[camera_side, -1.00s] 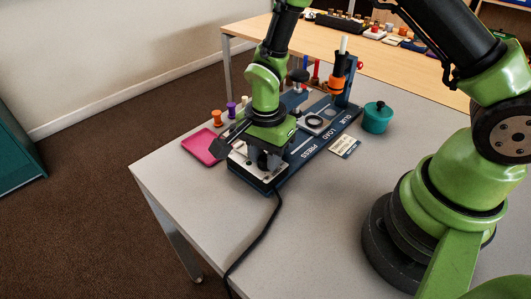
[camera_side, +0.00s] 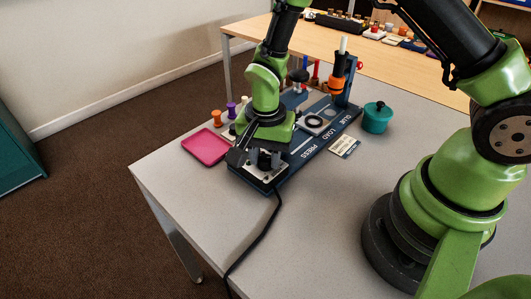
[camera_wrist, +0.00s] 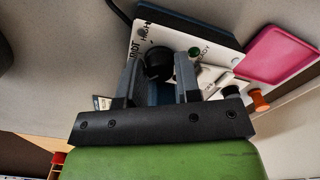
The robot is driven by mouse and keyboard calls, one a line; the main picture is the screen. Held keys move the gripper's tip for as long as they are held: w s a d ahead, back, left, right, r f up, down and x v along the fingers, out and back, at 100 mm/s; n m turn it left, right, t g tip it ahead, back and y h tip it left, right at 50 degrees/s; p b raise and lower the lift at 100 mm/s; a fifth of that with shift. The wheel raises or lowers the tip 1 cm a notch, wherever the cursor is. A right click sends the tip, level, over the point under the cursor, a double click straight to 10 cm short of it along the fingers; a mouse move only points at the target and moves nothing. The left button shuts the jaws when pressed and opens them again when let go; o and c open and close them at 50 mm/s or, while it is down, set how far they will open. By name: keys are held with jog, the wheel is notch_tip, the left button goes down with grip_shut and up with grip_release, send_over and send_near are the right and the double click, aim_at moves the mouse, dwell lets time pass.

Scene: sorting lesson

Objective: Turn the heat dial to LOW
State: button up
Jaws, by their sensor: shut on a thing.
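The black heat dial (camera_wrist: 157,64) stands on the white panel (camera_wrist: 140,37) of the blue machine, between the fingers of my gripper (camera_wrist: 158,72) in the wrist view. My gripper is shut on it. "HIGH" is printed on the panel near the dial; other lettering is partly hidden or hard to read. I cannot tell which mark the dial points to. In the side view my gripper (camera_side: 264,160) is low over the front end of the machine (camera_side: 305,150), and its fingers and palm largely hide the dial.
A pink tray (camera_side: 206,147) lies left of the machine, with orange (camera_side: 217,118) and purple (camera_side: 231,109) spools behind it. A teal pot (camera_side: 377,118) and a small card (camera_side: 344,146) are on the right. A black cable (camera_side: 255,243) runs toward the table's front.

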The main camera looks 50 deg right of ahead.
jog(key=o, duration=0.6)
notch_tip(320, 180, up, 10)
jog(key=shift+f, duration=0.1)
notch_tip(320, 180, up, 12)
jog(key=n+t+y, duration=0.1)
jog(key=n+t, duration=0.2)
jog(key=n, duration=0.1)
send_over(266, 157)
jog(key=s+d, duration=0.2)
jog(key=s, duration=0.4)
jog(key=s+r+n+t, duration=0.1)
jog(key=s, duration=0.2)
jog(key=s+d+r+n+t, duration=0.1)
jog(key=s+r+n, duration=0.1)
jog(key=s, duration=0.1)
jog(key=s+r+n+t+y, duration=0.1)
jog(key=s+t, duration=0.1)
jog(key=s, duration=0.1)
jog(key=shift+d+r, duration=0.15)
